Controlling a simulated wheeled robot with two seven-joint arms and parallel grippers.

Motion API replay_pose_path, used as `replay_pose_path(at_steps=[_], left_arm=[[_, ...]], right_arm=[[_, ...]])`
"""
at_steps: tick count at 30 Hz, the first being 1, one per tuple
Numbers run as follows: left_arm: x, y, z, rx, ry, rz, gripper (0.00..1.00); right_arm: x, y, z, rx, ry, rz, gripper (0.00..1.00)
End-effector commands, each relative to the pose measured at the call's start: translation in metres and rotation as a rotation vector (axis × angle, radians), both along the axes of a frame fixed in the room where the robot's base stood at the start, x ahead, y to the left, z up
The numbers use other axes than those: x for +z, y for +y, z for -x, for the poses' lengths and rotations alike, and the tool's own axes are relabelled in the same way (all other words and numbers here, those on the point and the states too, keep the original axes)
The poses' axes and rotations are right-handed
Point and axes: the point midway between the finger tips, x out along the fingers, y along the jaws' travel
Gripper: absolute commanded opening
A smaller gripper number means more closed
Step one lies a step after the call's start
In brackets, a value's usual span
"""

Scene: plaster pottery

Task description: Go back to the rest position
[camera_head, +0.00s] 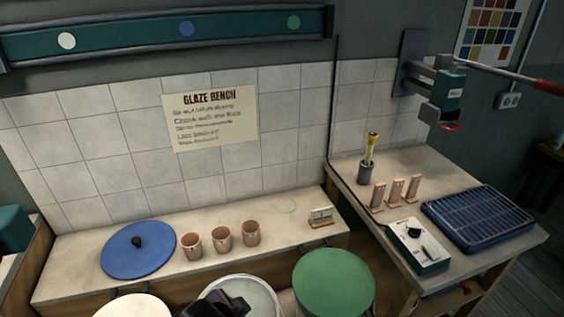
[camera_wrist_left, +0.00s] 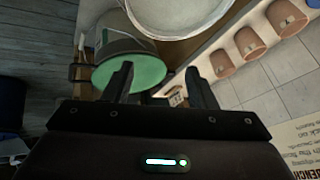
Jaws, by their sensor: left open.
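My left gripper (camera_head: 226,303) shows as a dark shape at the bottom edge of the head view, over the open pale bucket (camera_head: 262,291). In the left wrist view its two dark fingers (camera_wrist_left: 159,85) stand apart with nothing between them. The bucket (camera_wrist_left: 178,14) shows at the top of that view, and the green round lid (camera_wrist_left: 143,74) appears behind the fingers. My right gripper is not in view.
A blue lid (camera_head: 140,252), three clay cups (camera_head: 222,237) and a small card stand (camera_head: 320,217) are on the bench. The right table holds a blue rack (camera_head: 478,218), upright tiles (camera_head: 396,191) and a control box (camera_head: 414,246). A white round top (camera_head: 132,307) is lower left.

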Motion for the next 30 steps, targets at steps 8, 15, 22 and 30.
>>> replay_pose_path(at_steps=[8,15,22,30], left_arm=[[0.005,0.061,0.055,0.368,0.166,0.095,0.52],[0.009,0.099,0.097,0.603,0.275,0.134,0.52],[-0.039,0.104,0.094,0.642,0.308,0.132,0.52],[-0.125,0.101,0.085,0.637,0.333,0.121,0.52]], right_arm=[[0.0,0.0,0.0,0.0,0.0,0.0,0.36],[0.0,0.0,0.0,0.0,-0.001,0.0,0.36],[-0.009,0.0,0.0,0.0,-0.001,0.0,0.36],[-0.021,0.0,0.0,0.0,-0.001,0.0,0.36]])
